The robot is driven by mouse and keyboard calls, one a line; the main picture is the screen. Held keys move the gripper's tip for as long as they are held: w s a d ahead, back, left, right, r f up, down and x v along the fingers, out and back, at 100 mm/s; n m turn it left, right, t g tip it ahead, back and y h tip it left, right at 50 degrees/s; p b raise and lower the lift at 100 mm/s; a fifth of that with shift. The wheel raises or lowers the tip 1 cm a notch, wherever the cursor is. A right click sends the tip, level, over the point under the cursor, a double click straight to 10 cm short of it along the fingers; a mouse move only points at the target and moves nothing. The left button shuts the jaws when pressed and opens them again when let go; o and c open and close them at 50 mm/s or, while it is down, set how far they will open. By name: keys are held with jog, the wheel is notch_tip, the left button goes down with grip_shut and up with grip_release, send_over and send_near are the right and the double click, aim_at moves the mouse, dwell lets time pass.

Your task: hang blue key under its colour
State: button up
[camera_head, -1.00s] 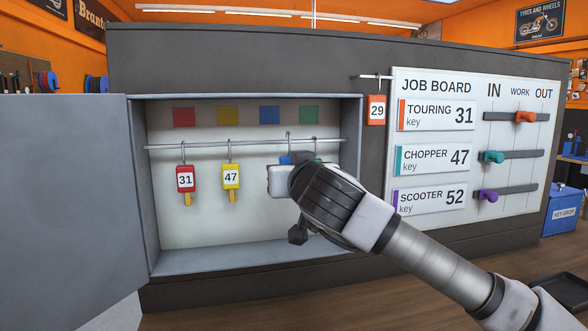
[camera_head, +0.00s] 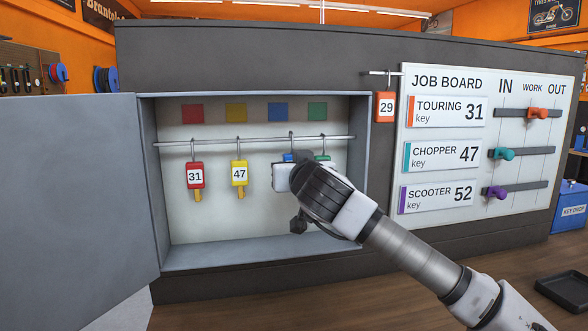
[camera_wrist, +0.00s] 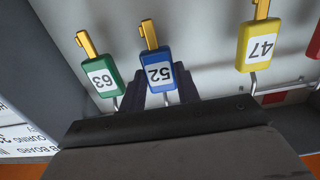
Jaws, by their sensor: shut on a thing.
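The blue key (camera_wrist: 158,72), tagged 52, is between the fingers of my gripper (camera_wrist: 162,92) in the wrist view. In the head view only a sliver of its blue tag (camera_head: 288,157) shows above my gripper (camera_head: 284,177). Its wire hook (camera_head: 291,140) reaches up to the rail (camera_head: 265,140), slightly right of below the blue square (camera_head: 278,112). I cannot tell whether the hook rests on the rail. The green key (camera_wrist: 103,76), tagged 63, hangs close beside it under the green square (camera_head: 317,112), partly hidden by my gripper in the head view.
The red key 31 (camera_head: 195,176) and yellow key 47 (camera_head: 239,174) hang left on the rail, under the red (camera_head: 192,114) and yellow (camera_head: 236,113) squares. The cabinet door (camera_head: 80,190) stands open. An orange tag 29 (camera_head: 386,107) hangs outside, beside the job board (camera_head: 447,136).

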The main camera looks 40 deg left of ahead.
dwell(0.3)
jog(key=o, duration=1)
jog(key=f+b+v, duration=0.1)
jog(key=b+v, duration=0.3)
jog(key=v, duration=1)
jog(key=shift+r, duration=0.4)
jog(key=shift+s+a, duration=0.1)
